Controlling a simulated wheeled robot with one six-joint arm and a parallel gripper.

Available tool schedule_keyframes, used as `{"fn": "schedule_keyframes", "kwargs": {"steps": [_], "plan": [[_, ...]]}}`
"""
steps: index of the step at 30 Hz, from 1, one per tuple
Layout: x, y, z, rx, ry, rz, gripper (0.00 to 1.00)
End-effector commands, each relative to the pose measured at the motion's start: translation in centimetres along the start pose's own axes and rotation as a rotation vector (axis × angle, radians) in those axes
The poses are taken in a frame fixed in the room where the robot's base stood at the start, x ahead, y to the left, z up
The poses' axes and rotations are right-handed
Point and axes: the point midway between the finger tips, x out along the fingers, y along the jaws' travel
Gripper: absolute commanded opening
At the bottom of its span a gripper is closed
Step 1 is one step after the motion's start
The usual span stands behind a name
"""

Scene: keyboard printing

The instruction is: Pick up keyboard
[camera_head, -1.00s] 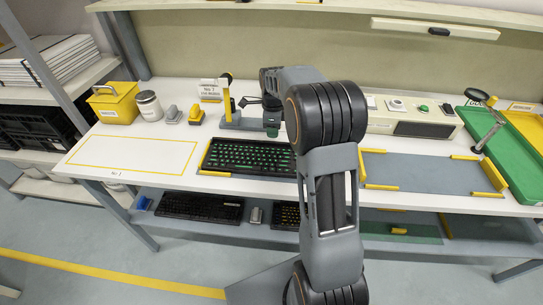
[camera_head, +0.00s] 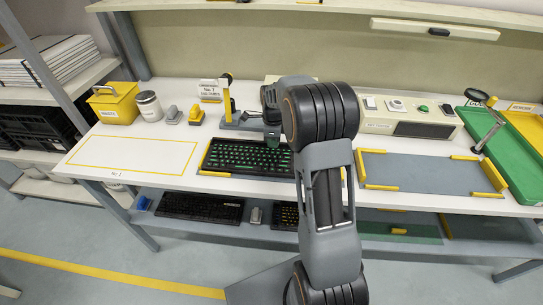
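A black keyboard (camera_head: 246,156) with green-marked keys lies on the white workbench, between yellow corner stops at its left. Two more dark keyboards lie on the lower shelf, one at the left (camera_head: 200,207) and one partly hidden behind my arm (camera_head: 286,217). My gripper (camera_head: 271,137) is small in view above the back right part of the bench keyboard, beside my arm's big joint. Its fingers are too small and too covered to tell whether they are open or shut. The right end of the bench keyboard is hidden by my arm.
A yellow-outlined empty area (camera_head: 133,157) is left of the keyboard. A grey mat (camera_head: 425,172) with yellow stops is at the right, near a green tray (camera_head: 515,165). A yellow stand (camera_head: 227,103), a control box (camera_head: 410,115) and a yellow bin (camera_head: 115,104) stand behind.

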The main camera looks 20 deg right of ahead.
Motion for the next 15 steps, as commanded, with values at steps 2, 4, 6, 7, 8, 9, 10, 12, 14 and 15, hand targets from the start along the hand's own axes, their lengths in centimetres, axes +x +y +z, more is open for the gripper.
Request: {"fn": "schedule_keyframes", "kwargs": {"steps": [2, 4, 6, 7, 8, 9, 10, 12, 14, 15], "plan": [[-0.02, 0.0, 0.0, 0.0, 0.0, 0.0, 0.0], [-0.03, 0.0, 0.0, 0.0, 0.0, 0.0, 0.0], [-0.03, 0.0, 0.0, 0.0, 0.0, 0.0, 0.0], [-0.03, 0.0, 0.01, 0.0, 0.0, 0.0, 0.0], [-0.04, -0.01, 0.01, 0.0, 0.0, 0.0, 0.0], [-0.12, -0.03, 0.02, 0.0, 0.0, -0.002, 0.0], [-0.12, -0.03, 0.02, 0.0, 0.0, -0.002, 0.0], [-0.12, -0.03, 0.02, 0.0, 0.0, -0.002, 0.0], [-0.12, -0.03, 0.02, 0.0, 0.0, -0.002, 0.0], [-0.14, -0.03, 0.02, 0.0, -0.001, -0.002, 0.0]]}}
